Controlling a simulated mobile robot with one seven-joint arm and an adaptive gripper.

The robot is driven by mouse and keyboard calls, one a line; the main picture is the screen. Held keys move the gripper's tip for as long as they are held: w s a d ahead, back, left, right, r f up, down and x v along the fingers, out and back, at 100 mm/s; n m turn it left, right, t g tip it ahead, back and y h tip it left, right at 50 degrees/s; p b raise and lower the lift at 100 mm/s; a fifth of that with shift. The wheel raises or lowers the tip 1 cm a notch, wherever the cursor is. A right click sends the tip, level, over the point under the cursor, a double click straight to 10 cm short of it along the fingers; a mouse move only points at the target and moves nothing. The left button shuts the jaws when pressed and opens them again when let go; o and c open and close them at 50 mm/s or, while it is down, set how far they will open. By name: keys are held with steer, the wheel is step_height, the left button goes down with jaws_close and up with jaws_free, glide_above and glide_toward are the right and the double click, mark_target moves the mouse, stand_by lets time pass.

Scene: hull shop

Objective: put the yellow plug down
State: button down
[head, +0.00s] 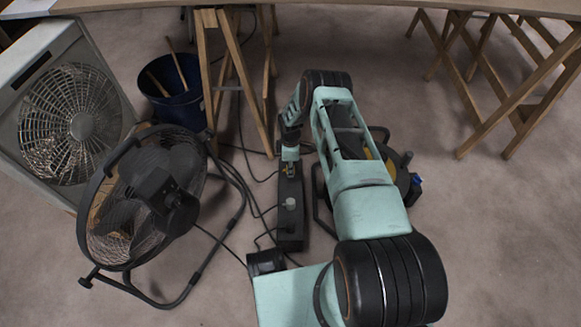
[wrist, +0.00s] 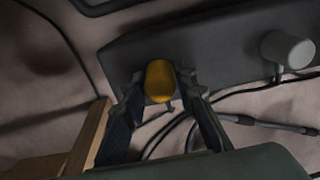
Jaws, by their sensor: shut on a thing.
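The yellow plug (wrist: 158,82) is between the two fingers of my gripper (wrist: 160,90) in the wrist view, and the gripper is shut on it. Behind the plug lies a long dark power strip (wrist: 215,50). A light grey plug (wrist: 287,50) stands on the strip, to the right of the yellow one. In the head view my gripper (head: 289,158) points down over the far end of the strip (head: 291,238), with the grey plug (head: 290,204) nearer. I cannot tell whether the yellow plug touches the strip.
A round black floor fan (head: 150,200) and a box fan (head: 70,115) stand at the left. A blue bucket (head: 178,88) and wooden trestles (head: 232,75) are behind. Black cables (head: 247,185) run beside the strip. Open floor (head: 500,230) lies at the right.

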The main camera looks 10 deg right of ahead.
steer(key=c, duration=1.6)
jaws_free()
steer(key=shift+f, duration=0.1)
step_height(320, 180, up, 13)
steer(key=p, duration=0.4)
steer(key=shift+f, duration=0.15)
